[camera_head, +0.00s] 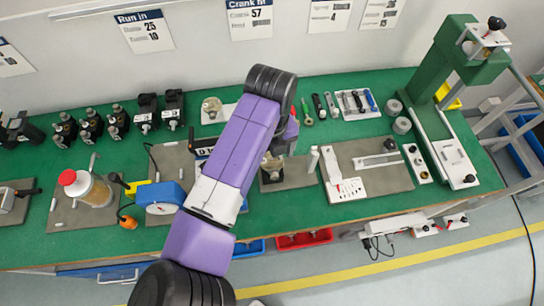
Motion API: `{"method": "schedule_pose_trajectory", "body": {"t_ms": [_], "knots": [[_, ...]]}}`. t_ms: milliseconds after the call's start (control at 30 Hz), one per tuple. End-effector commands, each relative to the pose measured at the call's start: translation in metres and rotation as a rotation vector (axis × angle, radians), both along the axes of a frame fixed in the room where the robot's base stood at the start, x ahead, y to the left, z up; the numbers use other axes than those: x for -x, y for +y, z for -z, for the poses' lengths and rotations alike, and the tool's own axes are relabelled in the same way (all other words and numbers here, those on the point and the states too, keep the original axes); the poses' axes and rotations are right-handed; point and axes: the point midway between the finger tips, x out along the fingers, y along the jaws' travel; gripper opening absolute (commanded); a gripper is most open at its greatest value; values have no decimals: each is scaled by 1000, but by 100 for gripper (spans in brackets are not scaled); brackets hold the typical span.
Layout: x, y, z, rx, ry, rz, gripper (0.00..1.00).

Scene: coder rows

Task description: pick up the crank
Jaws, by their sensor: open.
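No part can be made out for certain as the crank; it may be small or hidden behind my arm. A sign reading "Crank fit" (249,18) hangs on the wall behind the bench. My purple arm reaches over the middle of the green bench and bends down at its black joint. My gripper (276,156) points down behind the forearm and is mostly hidden. It is open, above or beside a small dark fixture (290,176) on the bench. I cannot tell how far apart they are, and nothing is seen held.
A red-capped jar (94,190) and a blue device (160,196) stand left of my arm. A green press (452,70) stands at the right end. Tools (356,102) lie at the back.

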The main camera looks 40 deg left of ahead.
Motion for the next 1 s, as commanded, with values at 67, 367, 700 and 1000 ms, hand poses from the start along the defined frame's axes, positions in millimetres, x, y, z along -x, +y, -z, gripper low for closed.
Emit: {"method": "schedule_pose_trajectory", "body": {"t_ms": [67,367,700,1000], "knots": [[0,0,3,0,0,1,82],[0,0,3,-1,0,1,62],[0,0,3,-2,-1,0,11],[-1,1,-3,-2,-2,0,11]]}}
